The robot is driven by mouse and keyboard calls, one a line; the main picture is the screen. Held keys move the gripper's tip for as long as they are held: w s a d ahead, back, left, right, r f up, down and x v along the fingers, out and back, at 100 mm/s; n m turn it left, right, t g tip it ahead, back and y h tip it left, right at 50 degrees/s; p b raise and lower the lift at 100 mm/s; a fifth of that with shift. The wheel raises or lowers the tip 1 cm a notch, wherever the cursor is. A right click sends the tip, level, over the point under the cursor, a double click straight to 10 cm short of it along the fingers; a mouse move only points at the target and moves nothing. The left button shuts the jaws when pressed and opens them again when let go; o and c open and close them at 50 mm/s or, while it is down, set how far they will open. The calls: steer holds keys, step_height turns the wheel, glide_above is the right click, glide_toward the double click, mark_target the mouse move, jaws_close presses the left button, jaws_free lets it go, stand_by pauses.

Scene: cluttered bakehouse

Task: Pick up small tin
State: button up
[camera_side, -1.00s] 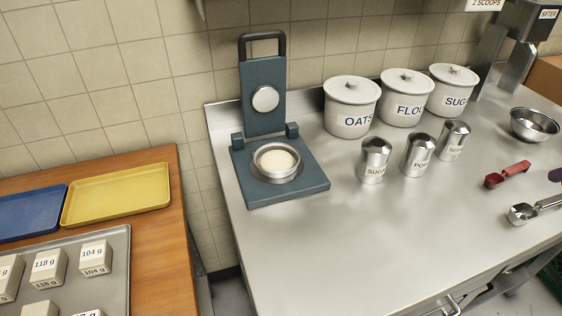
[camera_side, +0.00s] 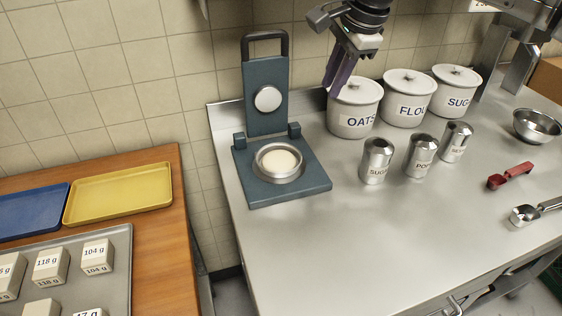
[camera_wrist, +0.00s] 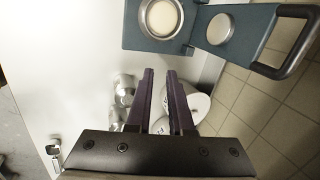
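Three small shiny tins stand upright in a row on the steel counter. The left one (camera_side: 376,160) is labelled SUGAR, the middle one (camera_side: 420,155) begins POP, and the right one (camera_side: 456,142) has a label too small to read surely. My gripper (camera_side: 334,88) hangs at the back, beside the OATS jar in the picture and clear of the tins. In the wrist view my gripper (camera_wrist: 160,73) has a gap between its purple fingers, with nothing held. The tins (camera_wrist: 123,84) show left of the fingers there, partly overlapping one another.
White lidded jars, OATS (camera_side: 352,121), FLOUR (camera_side: 404,110) and SUGAR (camera_side: 456,103), stand behind the tins. A blue press (camera_side: 300,188) stands left. The front counter (camera_side: 370,240) is clear.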

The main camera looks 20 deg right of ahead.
steer(key=n+g, duration=0.1)
glide_toward(289, 169)
steer(key=x, duration=0.3)
steer(key=shift+w+a, duration=0.1)
steer(key=shift+a, duration=0.3)
steer(key=shift+d+x, duration=0.2)
steer(key=shift+x, duration=1.2)
steer(key=shift+d+x, duration=0.25)
steer(key=shift+x, duration=1.1)
jaws_close()
